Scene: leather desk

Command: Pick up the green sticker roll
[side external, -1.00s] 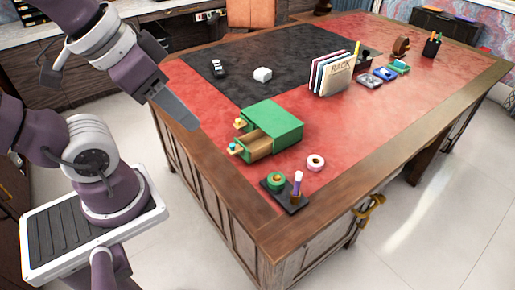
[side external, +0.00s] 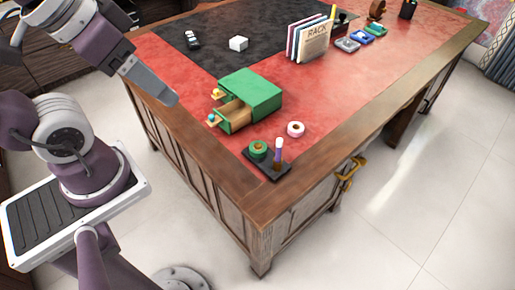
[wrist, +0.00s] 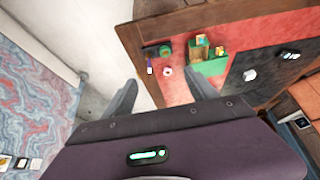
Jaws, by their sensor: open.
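The green sticker roll (side external: 258,149) sits on a small dark tray (side external: 266,168) near the desk's front corner, beside an upright purple and white stick (side external: 278,151). In the wrist view the green roll (wrist: 165,50) is small and far off, beyond the fingers. A pink and white roll (side external: 296,129) lies on the red leather, apart from the tray. My gripper (side external: 172,99) is at the left edge of the desk, above it and well away from the green roll. In the wrist view its two fingers (wrist: 163,95) are spread with nothing between them.
A green box (side external: 251,95) with an open drawer (side external: 232,114) stands between my gripper and the middle of the desk. A rack of folders (side external: 309,40), a white block (side external: 239,43) and a small dark item (side external: 193,40) are farther back.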

